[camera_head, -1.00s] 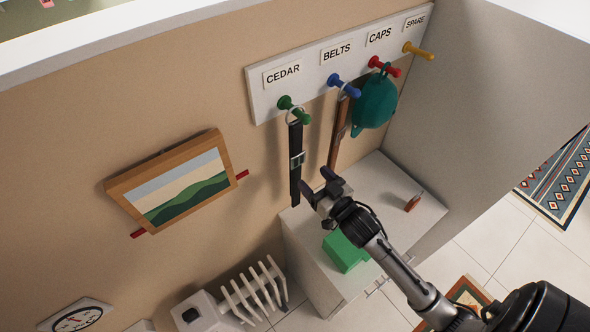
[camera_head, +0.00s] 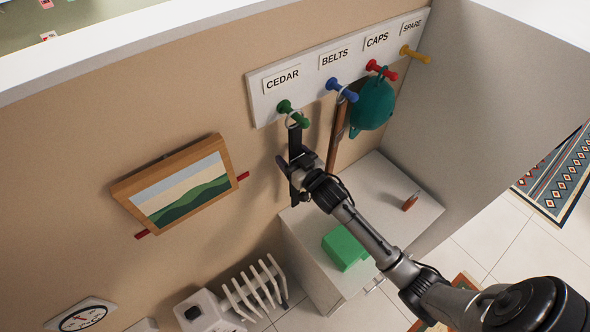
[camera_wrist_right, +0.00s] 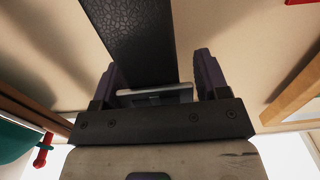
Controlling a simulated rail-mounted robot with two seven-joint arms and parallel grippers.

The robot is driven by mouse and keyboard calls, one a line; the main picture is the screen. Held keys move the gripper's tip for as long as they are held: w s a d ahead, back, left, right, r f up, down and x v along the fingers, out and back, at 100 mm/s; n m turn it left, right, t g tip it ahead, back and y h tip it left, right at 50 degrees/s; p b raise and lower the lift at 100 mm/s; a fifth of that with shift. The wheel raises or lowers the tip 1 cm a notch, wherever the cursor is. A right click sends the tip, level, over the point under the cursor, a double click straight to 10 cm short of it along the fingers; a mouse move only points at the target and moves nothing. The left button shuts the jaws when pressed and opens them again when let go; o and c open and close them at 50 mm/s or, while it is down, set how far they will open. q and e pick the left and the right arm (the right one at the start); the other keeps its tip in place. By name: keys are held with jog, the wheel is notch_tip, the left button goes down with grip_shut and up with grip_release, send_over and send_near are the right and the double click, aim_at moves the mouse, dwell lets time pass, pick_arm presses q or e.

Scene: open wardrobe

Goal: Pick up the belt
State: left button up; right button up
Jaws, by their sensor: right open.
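A black belt (camera_head: 295,140) hangs by a ring from the green peg (camera_head: 293,113) under the CEDAR label. A brown belt (camera_head: 338,130) hangs from the blue peg (camera_head: 342,90) under the BELTS label. My right gripper (camera_head: 286,167) is at the black belt, partly covering its lower part. In the right wrist view the open fingers (camera_wrist_right: 158,82) stand on both sides of the black belt (camera_wrist_right: 132,40), with the metal buckle (camera_wrist_right: 155,94) between them close to the palm. My left gripper is not in view.
A teal cap (camera_head: 372,104) hangs from the red peg, right of the brown belt. A framed picture (camera_head: 180,187) is on the wall at left. Below are a white cabinet top (camera_head: 400,222), a green box (camera_head: 344,247) and a white rack (camera_head: 255,285).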

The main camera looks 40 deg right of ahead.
jog(key=shift+w, duration=0.2)
jog(key=shift+c, duration=0.3)
grip_shut()
